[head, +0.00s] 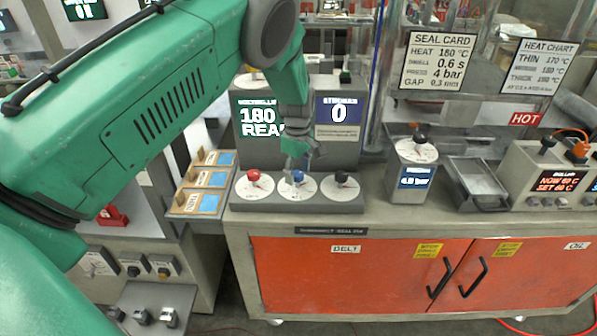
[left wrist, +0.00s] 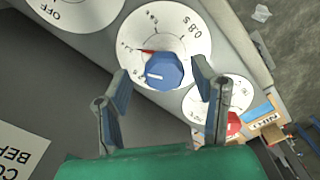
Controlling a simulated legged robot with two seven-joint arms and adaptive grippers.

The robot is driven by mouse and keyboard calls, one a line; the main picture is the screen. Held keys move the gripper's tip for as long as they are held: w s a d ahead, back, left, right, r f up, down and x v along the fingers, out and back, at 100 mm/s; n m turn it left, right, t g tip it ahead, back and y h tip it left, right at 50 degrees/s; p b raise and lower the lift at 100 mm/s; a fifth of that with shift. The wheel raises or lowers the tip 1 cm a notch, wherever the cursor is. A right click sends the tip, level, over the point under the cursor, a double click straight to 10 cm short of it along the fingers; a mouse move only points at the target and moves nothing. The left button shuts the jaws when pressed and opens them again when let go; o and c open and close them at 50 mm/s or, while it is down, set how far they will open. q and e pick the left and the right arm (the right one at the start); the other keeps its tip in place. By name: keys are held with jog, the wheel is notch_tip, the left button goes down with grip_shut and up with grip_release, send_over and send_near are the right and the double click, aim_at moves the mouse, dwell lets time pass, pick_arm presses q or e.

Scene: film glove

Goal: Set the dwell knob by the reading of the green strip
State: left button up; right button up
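The blue knob (head: 298,177) is the middle one of three on the grey console (head: 300,206). My left gripper (head: 297,158) is down over it. In the left wrist view the blue knob (left wrist: 165,71) sits on a white dial (left wrist: 183,25) marked up to 0.8 s, so I take it as the dwell knob. A white line on the knob and a red wedge beside it show there. The left gripper's fingers (left wrist: 162,95) are apart, with gaps on both sides of the knob. I cannot pick out a green strip. My right gripper is not in view.
A red knob (head: 253,176) and a dark knob (head: 341,179) flank the blue one closely. The seal card (head: 438,61) reads dwell 0.6 s. A screen (head: 258,118) showing 180 is partly covered by my arm. Another screen (head: 339,112) shows 0.

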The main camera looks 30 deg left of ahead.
aim_at(298, 172)
pick_arm(q)
jog(key=shift+r, duration=0.25)
notch_tip(298, 172, up, 11)
jog(key=shift+r, duration=0.2)
dwell(0.3)
